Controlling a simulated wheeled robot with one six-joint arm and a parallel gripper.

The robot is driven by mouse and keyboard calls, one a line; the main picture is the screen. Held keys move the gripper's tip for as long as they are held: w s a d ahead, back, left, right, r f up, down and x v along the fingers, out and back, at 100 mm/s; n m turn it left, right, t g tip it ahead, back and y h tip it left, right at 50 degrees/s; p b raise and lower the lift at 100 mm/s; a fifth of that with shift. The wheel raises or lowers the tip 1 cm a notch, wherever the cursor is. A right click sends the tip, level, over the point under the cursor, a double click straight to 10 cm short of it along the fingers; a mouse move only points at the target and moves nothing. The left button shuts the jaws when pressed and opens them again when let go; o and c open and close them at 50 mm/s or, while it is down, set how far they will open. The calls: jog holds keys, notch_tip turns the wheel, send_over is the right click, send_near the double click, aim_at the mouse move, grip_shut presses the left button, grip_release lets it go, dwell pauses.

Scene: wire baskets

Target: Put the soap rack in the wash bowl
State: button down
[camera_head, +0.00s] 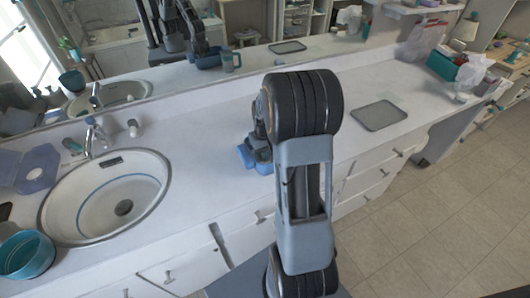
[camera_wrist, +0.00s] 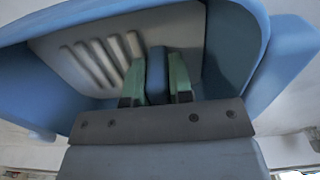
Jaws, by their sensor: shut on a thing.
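The blue soap rack (camera_head: 246,157) is over the counter in the middle of the head view, partly hidden behind my arm. In the wrist view the soap rack (camera_wrist: 235,45) fills most of the picture, with a grey slotted floor. My gripper (camera_wrist: 158,78) is shut on a blue upright part of it, with a green pad on each side. I cannot tell whether the rack touches the counter. A white oval basin (camera_head: 90,190) with a blue ring and drain is sunk in the counter at left. A teal round bowl (camera_head: 25,257) stands at the lower left; which one is the wash bowl is unclear.
A faucet (camera_head: 95,135) stands behind the basin. A grey tray (camera_head: 379,115) lies on the counter at right. A teal box (camera_head: 445,66) and bags are at the far right. The counter between the basin and the rack is clear. A mirror runs along the back.

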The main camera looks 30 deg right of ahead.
jog(key=c, duration=0.9)
grip_release()
jog(key=shift+r, duration=0.1)
jog(key=shift+r+p, duration=3.45)
jog(key=shift+r, duration=0.95)
notch_tip(320, 180, up, 14)
jog(key=shift+f, duration=0.1)
